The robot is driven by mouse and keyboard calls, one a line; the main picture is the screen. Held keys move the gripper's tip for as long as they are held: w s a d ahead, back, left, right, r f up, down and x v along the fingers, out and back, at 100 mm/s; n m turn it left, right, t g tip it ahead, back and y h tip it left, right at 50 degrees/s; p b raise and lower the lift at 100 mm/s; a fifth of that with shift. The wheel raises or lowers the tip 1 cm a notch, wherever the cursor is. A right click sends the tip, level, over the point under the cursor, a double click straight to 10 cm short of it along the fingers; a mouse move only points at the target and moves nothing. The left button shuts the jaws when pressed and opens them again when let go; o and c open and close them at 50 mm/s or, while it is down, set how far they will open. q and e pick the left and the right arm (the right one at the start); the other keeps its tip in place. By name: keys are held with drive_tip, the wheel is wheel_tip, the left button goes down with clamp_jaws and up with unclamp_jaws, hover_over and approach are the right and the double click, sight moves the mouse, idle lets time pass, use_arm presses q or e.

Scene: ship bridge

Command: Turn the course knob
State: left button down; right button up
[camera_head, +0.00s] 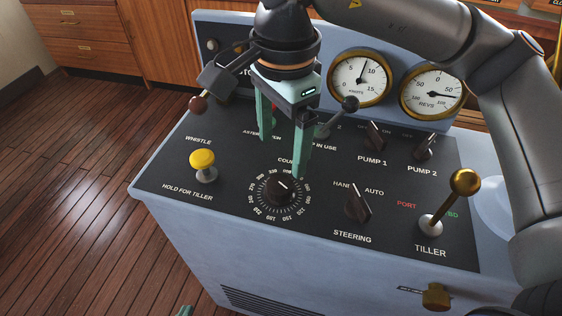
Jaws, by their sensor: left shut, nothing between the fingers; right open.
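The course knob (279,190) is a small black knob with a white mark, inside a ring of white numbers on the dark console panel. Its "COURSE" label is partly hidden by my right gripper. My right gripper (283,156) hangs above and behind the knob with its two green fingers apart and nothing between them. One fingertip is close to the knob's upper right edge; I cannot tell whether it touches. Only a green tip of my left gripper (185,311) shows at the bottom edge, away from the knob.
The yellow whistle knob (203,161) stands left of the dial. The steering switch (358,206) and brass-balled tiller lever (452,202) stand to the right. Pump switches (376,134) and round gauges (359,78) are behind.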

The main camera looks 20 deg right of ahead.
drive_tip(key=shift+r, duration=2.2)
drive_tip(key=shift+s, duration=0.1)
